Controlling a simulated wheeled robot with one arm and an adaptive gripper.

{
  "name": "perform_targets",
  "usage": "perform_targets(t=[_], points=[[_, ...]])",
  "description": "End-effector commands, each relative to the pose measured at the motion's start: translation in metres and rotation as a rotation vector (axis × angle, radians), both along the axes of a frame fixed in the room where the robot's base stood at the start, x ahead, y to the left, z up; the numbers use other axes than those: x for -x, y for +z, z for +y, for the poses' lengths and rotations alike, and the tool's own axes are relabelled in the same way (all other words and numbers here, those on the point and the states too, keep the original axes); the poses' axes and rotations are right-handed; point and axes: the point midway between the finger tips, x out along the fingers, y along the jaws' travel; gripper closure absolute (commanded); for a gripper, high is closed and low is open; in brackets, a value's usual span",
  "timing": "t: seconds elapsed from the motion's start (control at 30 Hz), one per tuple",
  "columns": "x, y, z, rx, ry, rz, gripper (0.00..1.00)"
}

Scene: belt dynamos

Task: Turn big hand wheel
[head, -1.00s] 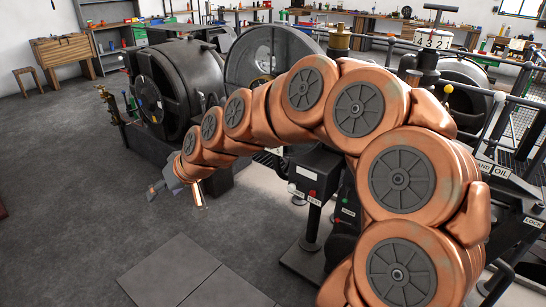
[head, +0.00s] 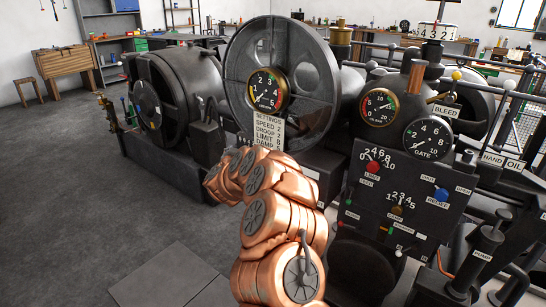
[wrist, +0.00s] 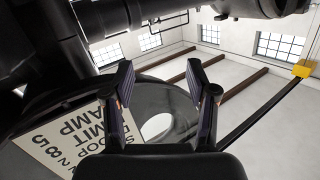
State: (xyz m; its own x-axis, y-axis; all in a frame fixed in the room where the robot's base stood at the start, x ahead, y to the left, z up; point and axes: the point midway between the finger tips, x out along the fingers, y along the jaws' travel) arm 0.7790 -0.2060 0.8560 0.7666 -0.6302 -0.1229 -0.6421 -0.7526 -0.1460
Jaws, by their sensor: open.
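A large dark spoked wheel (head: 318,62) stands upright at the centre of the head view, with a gauge and a white settings plate (head: 268,130) in front of it. My gripper (wrist: 160,95) shows in the wrist view with its two fingers apart and nothing between them. Past the fingers is a dark curved surface with a bright opening, which looks like part of a wheel; I cannot tell whether the fingers touch it. The settings plate (wrist: 68,140) shows upside down at the left there. In the head view my gripper is hidden behind my arm.
A black control panel (head: 398,195) with knobs and levers stands right of my arm. Gauges (head: 428,138) and railings are behind it. A dark dynamo drum (head: 165,90) is at the left. Open grey floor (head: 75,205) lies at the front left.

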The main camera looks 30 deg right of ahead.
Motion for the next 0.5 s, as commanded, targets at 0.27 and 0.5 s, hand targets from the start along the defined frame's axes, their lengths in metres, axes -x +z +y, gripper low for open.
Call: perform_targets(t=[0.27,0.5], points=[[0.046,-0.044,-0.08,0.169,-0.291,0.024,0.42],[0.055,-0.047,-0.096,0.204,-0.342,0.031,0.42]])
